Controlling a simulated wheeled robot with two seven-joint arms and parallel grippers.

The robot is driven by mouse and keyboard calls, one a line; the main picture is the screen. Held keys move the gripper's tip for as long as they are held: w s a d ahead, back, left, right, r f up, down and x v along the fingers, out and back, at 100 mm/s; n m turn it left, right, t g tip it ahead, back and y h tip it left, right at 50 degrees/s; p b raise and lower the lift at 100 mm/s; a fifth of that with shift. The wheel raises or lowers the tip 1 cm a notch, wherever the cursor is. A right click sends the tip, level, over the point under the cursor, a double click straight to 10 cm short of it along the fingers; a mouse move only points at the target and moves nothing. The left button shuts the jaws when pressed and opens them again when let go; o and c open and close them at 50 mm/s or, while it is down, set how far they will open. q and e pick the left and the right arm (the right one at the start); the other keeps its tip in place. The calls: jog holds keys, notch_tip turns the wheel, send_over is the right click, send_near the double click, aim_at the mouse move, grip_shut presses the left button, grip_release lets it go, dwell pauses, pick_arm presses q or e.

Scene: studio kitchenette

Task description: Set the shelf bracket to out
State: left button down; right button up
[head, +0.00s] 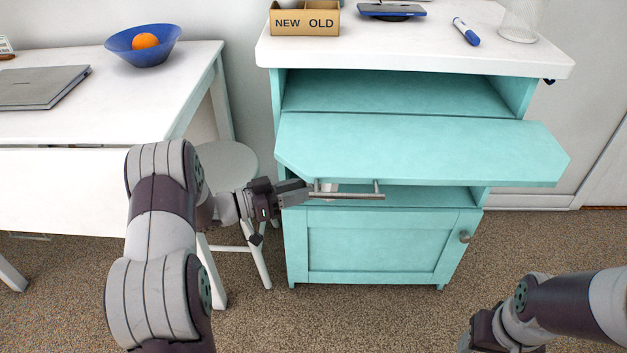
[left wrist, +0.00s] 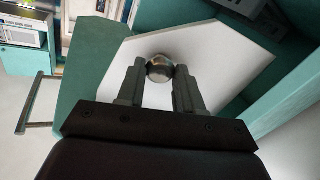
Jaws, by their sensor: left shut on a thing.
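The shelf bracket looks like a white, angular plate (left wrist: 215,62) with a round metal knob (left wrist: 160,67) in the left wrist view. My left gripper (head: 306,189) is at the cabinet's front left, just under the teal flap shelf (head: 420,148). Its two fingers are closed on the knob from both sides. In the head view only a small pale piece of the bracket (head: 331,187) shows beside the fingertips, behind the flap's bar handle (head: 347,196); the flap hides the rest. The flap sticks out from the teal cabinet, roughly level. My right gripper is outside the picture.
An open compartment (head: 395,92) lies above the flap and a knobbed door (head: 380,245) below. A white stool (head: 228,160) and white table (head: 110,108) stand left of the cabinet. A box (head: 304,20) and marker (head: 466,31) are on top. The floor in front is clear.

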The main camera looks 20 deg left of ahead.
pick_arm(q)
jog(key=shift+s+a+m+g+h+p, duration=0.15)
jog(key=shift+a+m+g+h+p, duration=0.1)
jog(key=shift+a+m+g+h, duration=0.6)
jog(key=shift+s+a+m+g+h+p, duration=0.1)
jog(key=shift+a+m+g+h+p, duration=0.2)
jog(key=shift+a+m+g, duration=0.6)
jog(key=shift+a+n+g, duration=0.25)
jog(key=c, duration=0.7)
grip_release()
jog(key=shift+c, duration=0.2)
